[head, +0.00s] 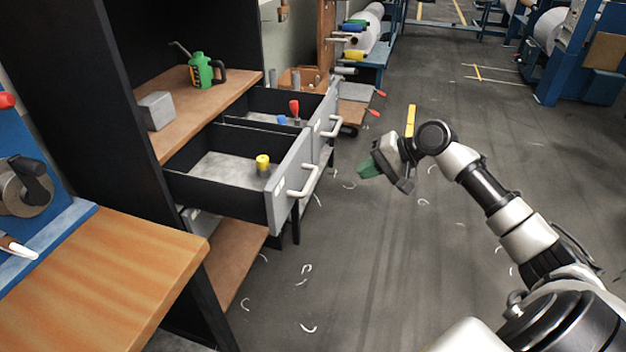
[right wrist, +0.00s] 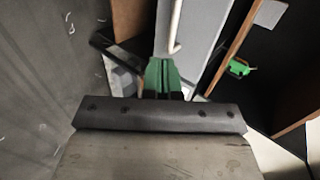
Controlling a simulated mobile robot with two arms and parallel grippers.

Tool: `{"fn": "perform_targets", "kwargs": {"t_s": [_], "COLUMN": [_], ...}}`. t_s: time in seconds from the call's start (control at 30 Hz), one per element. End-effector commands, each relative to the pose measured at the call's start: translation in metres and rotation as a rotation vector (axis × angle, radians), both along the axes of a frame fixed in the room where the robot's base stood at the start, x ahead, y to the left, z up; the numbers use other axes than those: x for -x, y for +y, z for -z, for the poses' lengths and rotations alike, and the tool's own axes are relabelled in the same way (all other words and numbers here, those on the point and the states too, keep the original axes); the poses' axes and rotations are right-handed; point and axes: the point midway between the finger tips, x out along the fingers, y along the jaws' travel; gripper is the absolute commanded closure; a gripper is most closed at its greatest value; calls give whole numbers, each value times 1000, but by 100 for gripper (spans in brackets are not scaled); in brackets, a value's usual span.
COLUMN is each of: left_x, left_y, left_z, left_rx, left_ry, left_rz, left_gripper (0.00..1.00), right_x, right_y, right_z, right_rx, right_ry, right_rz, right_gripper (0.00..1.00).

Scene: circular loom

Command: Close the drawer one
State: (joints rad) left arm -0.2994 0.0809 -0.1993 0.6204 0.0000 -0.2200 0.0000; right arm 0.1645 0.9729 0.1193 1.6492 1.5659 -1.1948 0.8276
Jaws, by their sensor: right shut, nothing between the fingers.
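Two grey-fronted drawers of a black cabinet stand pulled out in the head view. The nearer drawer (head: 282,200) has a white handle (head: 303,183) and holds a yellow object (head: 262,164). The farther drawer (head: 321,122) has its own white handle (head: 333,128) and holds a red-topped object (head: 294,108) and a small blue one. I cannot tell which is drawer one. My right gripper (head: 368,168) is shut and empty, apart from and to the right of the drawer fronts. The right wrist view shows its green fingers (right wrist: 162,78) before a grey drawer front (right wrist: 195,30). My left gripper is not in view.
A green oil can (head: 201,71) and a grey block (head: 156,110) stand on the cabinet's wooden shelf (head: 190,123). A wooden worktop (head: 100,275) lies at the lower left. The floor right of the drawers is open, with scattered white scraps.

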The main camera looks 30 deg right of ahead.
Motion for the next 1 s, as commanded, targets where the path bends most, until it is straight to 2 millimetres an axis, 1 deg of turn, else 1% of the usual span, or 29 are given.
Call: {"fn": "perform_targets", "kwargs": {"t_s": [0.4,0.5,0.63,0.77,1.0], "left_x": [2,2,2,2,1], "left_y": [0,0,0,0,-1], "left_z": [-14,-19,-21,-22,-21], "left_rx": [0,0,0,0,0], "left_ry": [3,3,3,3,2], "left_rz": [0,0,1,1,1], "left_gripper": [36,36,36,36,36], "right_x": [-52,-64,-74,-78,-79], "right_y": [46,56,64,68,68], "right_z": [52,53,58,60,61], "right_rx": [-2,-2,0,1,1], "right_ry": [-2,-5,-3,-2,-3], "right_rz": [0,1,1,1,2], "right_gripper": [100,100,100,100,100]}}
